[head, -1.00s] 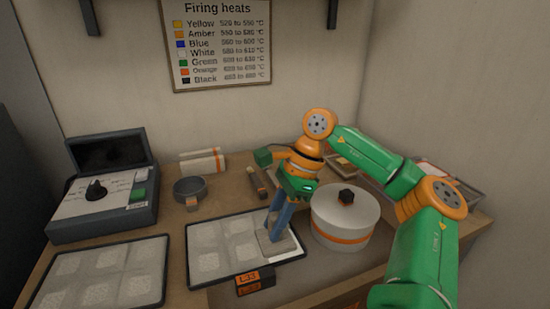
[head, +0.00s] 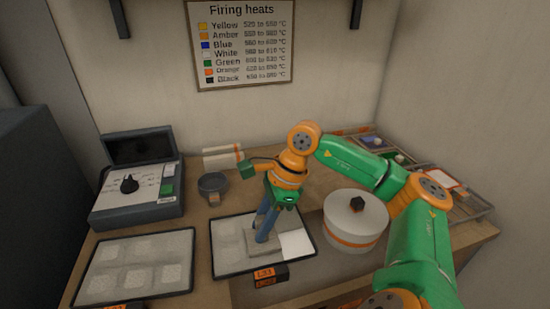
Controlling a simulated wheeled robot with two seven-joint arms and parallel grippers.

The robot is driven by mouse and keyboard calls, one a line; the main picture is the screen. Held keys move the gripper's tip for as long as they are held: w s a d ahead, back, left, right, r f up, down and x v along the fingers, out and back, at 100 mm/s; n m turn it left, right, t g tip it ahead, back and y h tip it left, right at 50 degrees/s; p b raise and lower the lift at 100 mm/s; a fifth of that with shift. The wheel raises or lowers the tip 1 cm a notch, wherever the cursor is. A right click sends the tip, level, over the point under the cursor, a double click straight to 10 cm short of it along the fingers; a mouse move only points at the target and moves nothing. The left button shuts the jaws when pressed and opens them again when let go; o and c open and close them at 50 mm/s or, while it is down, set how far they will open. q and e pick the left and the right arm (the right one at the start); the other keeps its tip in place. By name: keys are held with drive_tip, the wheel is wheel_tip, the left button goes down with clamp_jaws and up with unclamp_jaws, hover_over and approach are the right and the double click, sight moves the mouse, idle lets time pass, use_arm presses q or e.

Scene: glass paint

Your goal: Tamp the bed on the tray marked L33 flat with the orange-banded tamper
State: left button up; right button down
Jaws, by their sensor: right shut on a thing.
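The tray marked L33 (head: 220,272) lies at the front middle of the bench, with its orange-lettered tag (head: 265,272) at its front edge. Its bed is split into several pale patches. The front right patch (head: 297,245) looks smooth and white; the visible patches at left (head: 228,258) look grainy. My right gripper (head: 268,218) is shut on the tamper, above the tray. The tamper's flat grey foot (head: 256,248) is over the front middle patch; whether it touches cannot be told. The gripper hides most of its handle, and I cannot make out the orange band. My left gripper is out of view.
A white lidded pot (head: 353,222) with an orange band stands close right of the tray. A second tray (head: 130,268) lies left. Behind are a control box (head: 135,190), a grey ring-shaped dish (head: 213,186) and white rolls (head: 222,157). A rack (head: 455,190) stands at right.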

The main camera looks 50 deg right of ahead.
drive_tip(key=shift+f+b, duration=0.85)
drive_tip(key=shift+f+b, duration=0.25)
drive_tip(key=shift+b, duration=0.05)
idle(0.5)
wheel_tip(320, 180, up, 2)
drive_tip(key=shift+r+p, duration=0.15)
drive_tip(key=shift+p, duration=1.05)
